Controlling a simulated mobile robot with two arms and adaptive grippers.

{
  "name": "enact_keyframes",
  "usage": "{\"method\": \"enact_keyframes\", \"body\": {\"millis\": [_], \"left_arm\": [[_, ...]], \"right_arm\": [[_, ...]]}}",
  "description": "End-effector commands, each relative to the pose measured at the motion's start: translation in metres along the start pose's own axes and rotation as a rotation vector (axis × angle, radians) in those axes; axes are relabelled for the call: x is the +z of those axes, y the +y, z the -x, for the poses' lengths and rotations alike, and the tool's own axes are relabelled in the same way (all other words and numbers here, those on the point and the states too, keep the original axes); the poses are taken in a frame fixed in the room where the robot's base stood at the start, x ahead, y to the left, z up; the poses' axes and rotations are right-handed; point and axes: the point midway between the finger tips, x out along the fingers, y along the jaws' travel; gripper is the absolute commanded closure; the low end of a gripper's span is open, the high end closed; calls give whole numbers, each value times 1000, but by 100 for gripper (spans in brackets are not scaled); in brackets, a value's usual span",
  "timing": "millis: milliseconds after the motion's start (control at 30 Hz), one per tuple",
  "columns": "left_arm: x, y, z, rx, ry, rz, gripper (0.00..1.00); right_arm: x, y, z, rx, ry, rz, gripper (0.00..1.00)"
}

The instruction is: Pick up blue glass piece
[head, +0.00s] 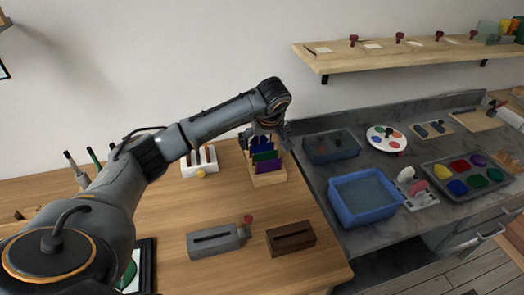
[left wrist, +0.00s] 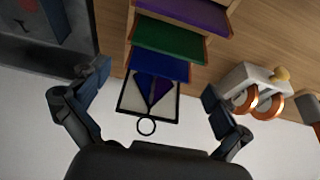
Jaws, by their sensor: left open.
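A wooden rack (head: 270,180) on the table holds glass pieces in a row. The purple piece (head: 268,166) is nearest in the head view, with the green piece behind it. In the left wrist view the blue glass piece (left wrist: 160,67) stands beside the green piece (left wrist: 168,40), with the purple piece (left wrist: 188,13) beyond. A dark-framed panel with blue shapes and a ring (left wrist: 146,112) is next to the blue piece. My left gripper (left wrist: 155,82) is open above the rack, its fingers on either side of the blue piece and the panel, apart from them. My right gripper is not in view.
A white holder (head: 199,168) stands left of the rack. A grey slotted block (head: 213,240) and a brown slotted block (head: 290,239) stand nearer on the table.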

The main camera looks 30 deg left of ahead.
Motion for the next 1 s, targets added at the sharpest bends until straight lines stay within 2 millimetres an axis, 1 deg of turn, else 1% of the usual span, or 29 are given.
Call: {"method": "enact_keyframes", "body": {"millis": [33,100,200,433,567,600,667,700,733,1000], "left_arm": [[0,0,-7,-3,-4,0,0],[0,0,-15,-1,-3,0,0],[0,0,-22,0,-1,0,0],[-1,0,-24,1,0,-1,0],[-1,0,-24,1,0,-1,26],[-1,0,-24,1,0,-1,35],[0,0,-24,1,0,-1,47],[0,0,-24,1,0,-1,55],[0,0,-24,1,0,-1,57],[-2,0,-22,1,1,0,57]], "right_arm": [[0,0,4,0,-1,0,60],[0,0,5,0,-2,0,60],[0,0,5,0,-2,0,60],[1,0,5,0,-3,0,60],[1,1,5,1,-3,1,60],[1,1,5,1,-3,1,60],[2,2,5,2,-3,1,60],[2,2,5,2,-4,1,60],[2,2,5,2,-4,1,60],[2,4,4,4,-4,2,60]]}}
